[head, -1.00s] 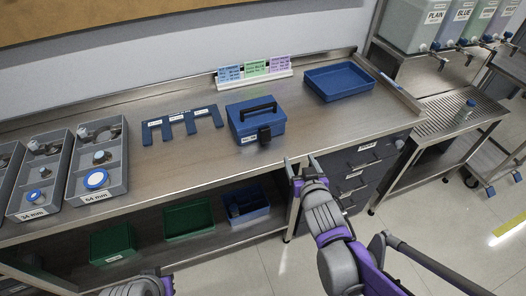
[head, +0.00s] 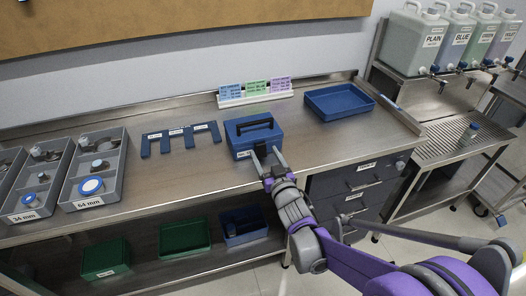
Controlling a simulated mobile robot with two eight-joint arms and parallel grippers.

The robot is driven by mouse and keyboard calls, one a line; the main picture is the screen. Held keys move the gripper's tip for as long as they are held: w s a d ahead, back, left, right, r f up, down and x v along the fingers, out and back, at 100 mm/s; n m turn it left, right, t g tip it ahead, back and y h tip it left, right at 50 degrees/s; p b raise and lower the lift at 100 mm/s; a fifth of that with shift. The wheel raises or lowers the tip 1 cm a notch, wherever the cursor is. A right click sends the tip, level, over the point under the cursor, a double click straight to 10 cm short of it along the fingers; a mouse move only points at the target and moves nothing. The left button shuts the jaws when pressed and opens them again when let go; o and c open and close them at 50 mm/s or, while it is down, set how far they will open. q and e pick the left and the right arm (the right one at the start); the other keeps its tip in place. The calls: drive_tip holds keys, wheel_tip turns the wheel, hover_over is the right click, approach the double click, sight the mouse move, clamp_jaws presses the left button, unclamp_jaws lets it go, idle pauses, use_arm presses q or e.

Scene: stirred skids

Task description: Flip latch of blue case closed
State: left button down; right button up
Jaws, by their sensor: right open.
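The blue case (head: 254,133) stands on the steel bench with its lid down and a dark handle on top. Its front carries a white label at the left; the latch, dark in the earlier frame, is hidden now by my right gripper. My right gripper (head: 267,152) is open, with its two fingers at the front face of the case, around the latch's place. I cannot tell whether the fingers touch the case. My left gripper is not in view.
A blue tray (head: 339,102) lies to the right of the case. A dark blue forked holder (head: 181,138) lies to the left, with grey part bins (head: 98,165) beyond. A card stand (head: 255,93) is behind. Green bins (head: 185,238) sit on the shelf below.

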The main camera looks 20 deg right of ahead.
sight(261, 150)
drive_tip(key=shift+w, duration=1.15)
drive_tip(key=shift+a, duration=0.1)
clamp_jaws()
